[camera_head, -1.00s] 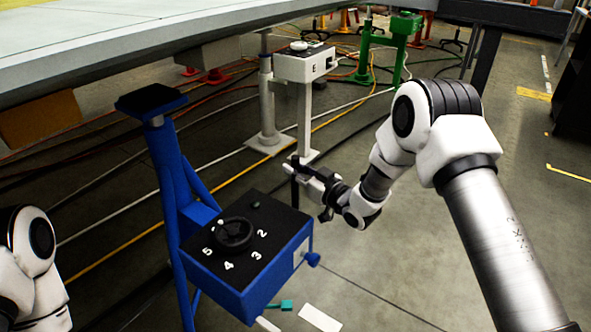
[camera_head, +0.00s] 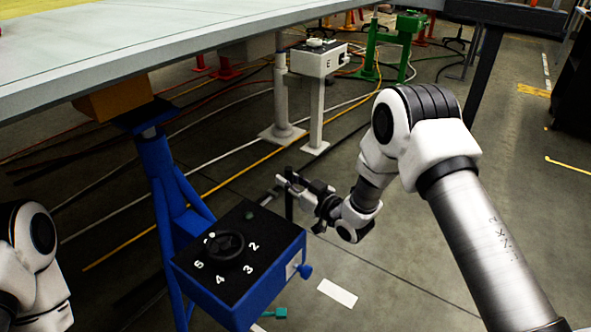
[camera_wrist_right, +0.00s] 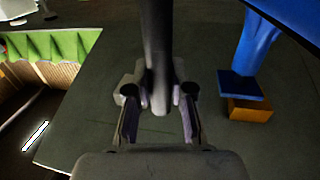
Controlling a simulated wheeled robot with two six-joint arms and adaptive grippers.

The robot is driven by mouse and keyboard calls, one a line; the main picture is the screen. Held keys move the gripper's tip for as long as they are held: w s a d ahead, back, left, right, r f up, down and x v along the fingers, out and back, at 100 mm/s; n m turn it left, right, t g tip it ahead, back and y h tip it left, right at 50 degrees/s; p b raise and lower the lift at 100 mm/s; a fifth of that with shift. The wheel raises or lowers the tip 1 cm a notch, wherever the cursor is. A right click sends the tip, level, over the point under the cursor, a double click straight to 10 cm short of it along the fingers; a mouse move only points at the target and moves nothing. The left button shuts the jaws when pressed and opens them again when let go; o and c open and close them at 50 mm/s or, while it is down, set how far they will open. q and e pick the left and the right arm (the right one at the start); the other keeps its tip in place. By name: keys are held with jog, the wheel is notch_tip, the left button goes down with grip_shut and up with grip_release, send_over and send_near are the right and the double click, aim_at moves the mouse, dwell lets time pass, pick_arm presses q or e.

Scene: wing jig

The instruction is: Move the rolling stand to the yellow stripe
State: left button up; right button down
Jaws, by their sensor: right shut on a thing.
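The blue stand (camera_head: 165,180) carries a box with a black numbered top, a round dial (camera_head: 226,246) and a blue side knob (camera_head: 304,271). Its dark top pad (camera_head: 145,116) is just below an orange block (camera_head: 113,99) under the wing; whether they touch is unclear. My right gripper (camera_head: 289,190) is shut on a dark upright bar at the box's far corner. In the right wrist view, the bar (camera_wrist_right: 156,45) passes between its fingers (camera_wrist_right: 158,98). A thin yellow line (camera_head: 120,250) crosses the floor behind the stand. My left arm shows at the left; its gripper is out of view.
The large pale wing panel (camera_head: 220,70) overhangs the stand. A white stand marked E (camera_head: 318,62) and a green stand (camera_head: 402,45) are farther back. Several cables cross the floor. A white floor patch (camera_head: 337,292) lies right of the box; floor there is open.

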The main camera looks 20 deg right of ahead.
jog(key=s+a, duration=0.1)
jog(key=a, duration=0.1)
jog(key=s+a+p, duration=0.1)
jog(key=s+a, duration=0.1)
jog(key=shift+s+a, duration=0.15)
jog(key=c, duration=1)
grip_release()
jog(key=v, duration=1.2)
